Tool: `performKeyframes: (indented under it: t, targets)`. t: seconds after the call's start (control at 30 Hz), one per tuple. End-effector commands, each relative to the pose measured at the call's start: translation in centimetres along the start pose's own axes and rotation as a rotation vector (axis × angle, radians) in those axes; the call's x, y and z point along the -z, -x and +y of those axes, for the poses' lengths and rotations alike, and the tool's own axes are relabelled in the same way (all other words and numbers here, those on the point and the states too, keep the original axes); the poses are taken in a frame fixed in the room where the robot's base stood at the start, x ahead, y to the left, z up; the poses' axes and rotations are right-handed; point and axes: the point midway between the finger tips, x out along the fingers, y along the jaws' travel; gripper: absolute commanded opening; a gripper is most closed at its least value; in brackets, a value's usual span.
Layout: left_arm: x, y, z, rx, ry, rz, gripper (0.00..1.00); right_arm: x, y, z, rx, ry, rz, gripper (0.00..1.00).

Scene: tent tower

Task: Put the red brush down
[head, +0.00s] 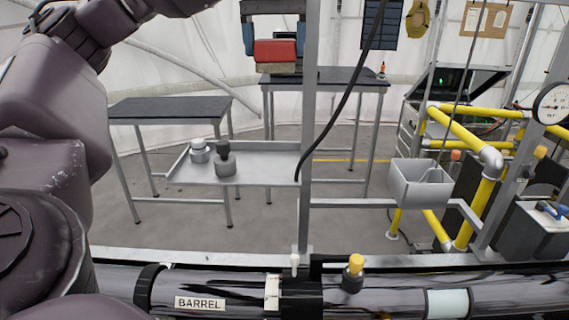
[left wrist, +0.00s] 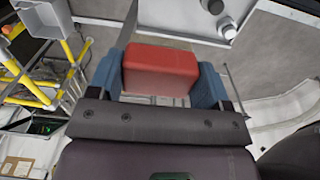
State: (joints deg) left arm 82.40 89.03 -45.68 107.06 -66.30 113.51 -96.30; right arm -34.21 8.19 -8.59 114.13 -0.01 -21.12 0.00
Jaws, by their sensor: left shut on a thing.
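The red brush (head: 276,51) is held up in the air at the top middle of the head view, with a pale tan strip along its lower side. My left gripper (head: 275,38) is shut on it, with one blue-grey finger at each side. In the left wrist view the red block of the brush (left wrist: 160,70) sits between the two blue fingers of the same gripper (left wrist: 158,82). Behind and below it in the head view is a dark-topped table (head: 340,77); the brush appears apart from it. My right gripper is not in view.
A grey tray (head: 265,170) holds two small grey knobbed pieces. Another dark-topped table (head: 165,108) stands left, its top clear. A vertical metal post (head: 309,220) with a hanging black cable stands in front. A grey bin (head: 418,187) and yellow pipes (head: 485,205) are right. A barrel (head: 220,290) lies along the front.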

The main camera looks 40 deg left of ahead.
Motion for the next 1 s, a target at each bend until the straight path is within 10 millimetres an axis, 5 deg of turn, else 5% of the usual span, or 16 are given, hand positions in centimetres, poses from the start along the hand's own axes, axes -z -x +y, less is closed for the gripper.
performKeyframes:
  t: [0.47, 0.67, 1.0]
  targets:
    - [-0.3, 0.8, -1.0, 0.014, 0.020, -0.014, 0.53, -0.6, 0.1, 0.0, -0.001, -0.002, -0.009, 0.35]
    - [-0.3, -2.5, -1.0, 0.019, 0.020, -0.018, 0.53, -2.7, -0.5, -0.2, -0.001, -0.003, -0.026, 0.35]
    - [-0.5, -9.1, -1.2, 0.018, 0.021, -0.015, 0.53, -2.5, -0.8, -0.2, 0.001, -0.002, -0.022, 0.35]
